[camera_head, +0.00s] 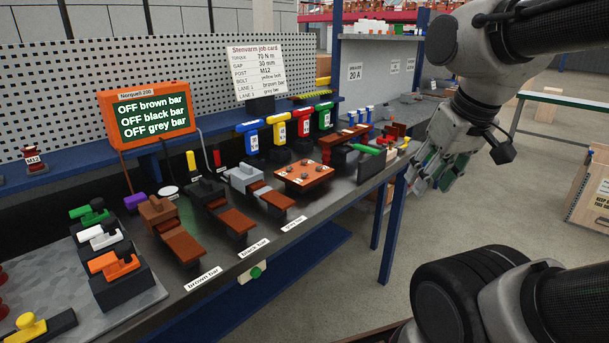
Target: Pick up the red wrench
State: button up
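A red T-shaped tool (302,113), which looks like the red wrench, stands upright in a row at the back of the bench. A yellow one (279,120) is to its left and a green one (324,108) to its right, with a blue one (248,127) at the far left. My gripper (432,188) hangs at the right, beyond the bench's right end and well apart from the red tool. Its fingers look spread, with nothing seen between them.
The dark bench (330,190) carries brown, black and grey bar stations and an orange block (304,176) with several bolts. An orange-framed screen (150,115) and a job card (257,68) stand behind. A grey partition (380,66) stands behind the bench's right end. Open floor lies at the right.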

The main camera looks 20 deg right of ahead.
aim_at(302, 114)
jog(key=i+l+u, duration=0.15)
jog(key=l, duration=0.2)
jog(key=i+l+u, duration=0.35)
jog(key=l, duration=0.4)
jog(key=i+l+u, duration=0.15)
jog(key=l, duration=0.25)
jog(key=i+l+u, duration=0.2)
jog(key=l, duration=0.2)
jog(key=l+u, duration=0.15)
jog(key=l, duration=0.3)
